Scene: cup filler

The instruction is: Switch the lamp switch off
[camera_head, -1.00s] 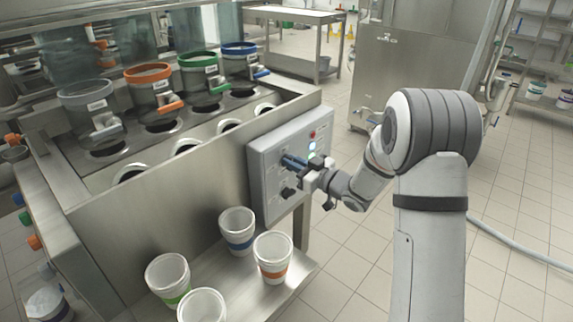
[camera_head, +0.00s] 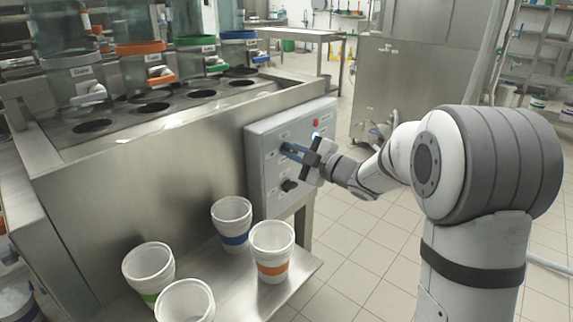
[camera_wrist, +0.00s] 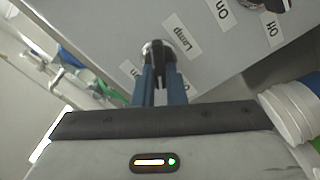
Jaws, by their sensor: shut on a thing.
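The lamp switch (camera_wrist: 155,49) is a round silver and black knob beside the "Lamp" label (camera_wrist: 181,38) in the wrist view. My gripper (camera_wrist: 160,78) has its two blue fingers shut on the knob's black handle. In the head view my gripper (camera_head: 290,150) reaches the upper part of the grey control panel (camera_head: 262,150) from the right, and its fingers hide most of the knob. An "On" label (camera_wrist: 223,12) shows upside down in the wrist view. Which mark the lamp knob points to I cannot tell.
A second black knob (camera_head: 289,185) sits lower on the panel. A red button (camera_head: 315,122) and a pale lit lamp (camera_head: 316,136) are near its top. White cups, one with a blue band (camera_head: 233,222) and one with an orange band (camera_head: 272,252), stand on the steel shelf below.

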